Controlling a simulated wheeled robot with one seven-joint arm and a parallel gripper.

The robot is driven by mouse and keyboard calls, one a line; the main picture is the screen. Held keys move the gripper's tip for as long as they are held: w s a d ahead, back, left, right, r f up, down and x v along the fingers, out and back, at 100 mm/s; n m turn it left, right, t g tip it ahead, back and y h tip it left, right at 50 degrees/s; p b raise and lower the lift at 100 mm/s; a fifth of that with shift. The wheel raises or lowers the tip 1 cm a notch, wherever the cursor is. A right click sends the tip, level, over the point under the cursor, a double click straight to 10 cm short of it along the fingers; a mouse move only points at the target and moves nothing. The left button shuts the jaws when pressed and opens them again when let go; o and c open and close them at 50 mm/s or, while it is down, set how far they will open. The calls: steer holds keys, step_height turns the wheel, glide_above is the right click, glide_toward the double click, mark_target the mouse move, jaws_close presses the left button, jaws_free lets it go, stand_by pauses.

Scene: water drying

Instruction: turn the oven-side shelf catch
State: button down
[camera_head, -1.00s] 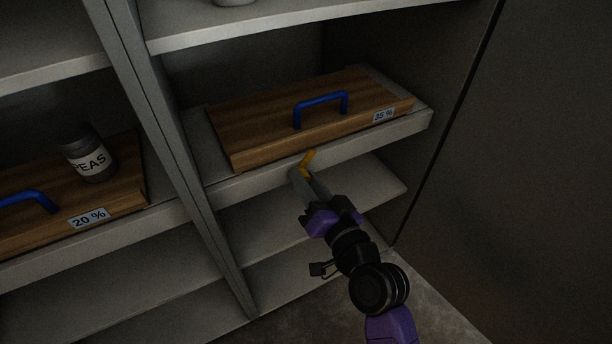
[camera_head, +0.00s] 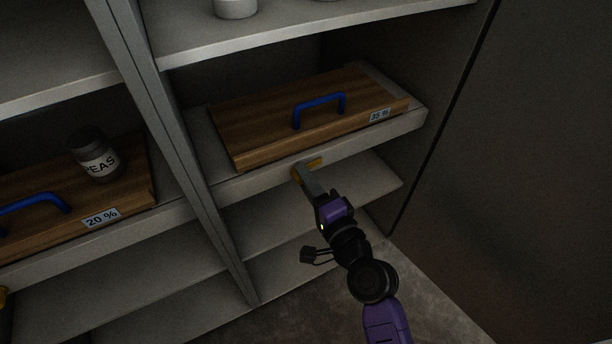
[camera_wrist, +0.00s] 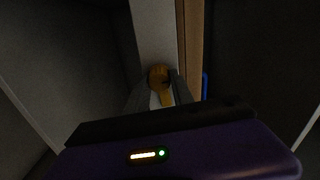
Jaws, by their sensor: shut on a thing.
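The shelf catch is a small orange-yellow lever (camera_head: 314,163) on the front edge of the right-hand shelf, below the board marked 35 %. Its lever lies nearly along the shelf edge, pointing right and slightly up. My gripper (camera_head: 299,172) is at the catch, shut on it, and its fingers hide part of it. In the wrist view the catch (camera_wrist: 158,78) sits between the two fingertips (camera_wrist: 158,96), its round hub just beyond them. A wooden board (camera_head: 300,115) with a blue handle (camera_head: 320,104) lies on the shelf (camera_head: 345,150) above the catch.
A divider post (camera_head: 180,150) stands left of my arm, and a dark side panel (camera_head: 500,190) stands on the right. At left, a jar labelled PEAS (camera_head: 95,158) stands on another board marked 20 %. Lower shelves (camera_head: 350,200) look empty near my arm.

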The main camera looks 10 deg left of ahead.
steer(key=shift+m, duration=0.5)
steer(key=c, duration=1.1)
jaws_free()
steer(key=v, duration=0.7)
steer(key=shift+s+d, duration=0.25)
steer(key=shift+s, duration=0.1)
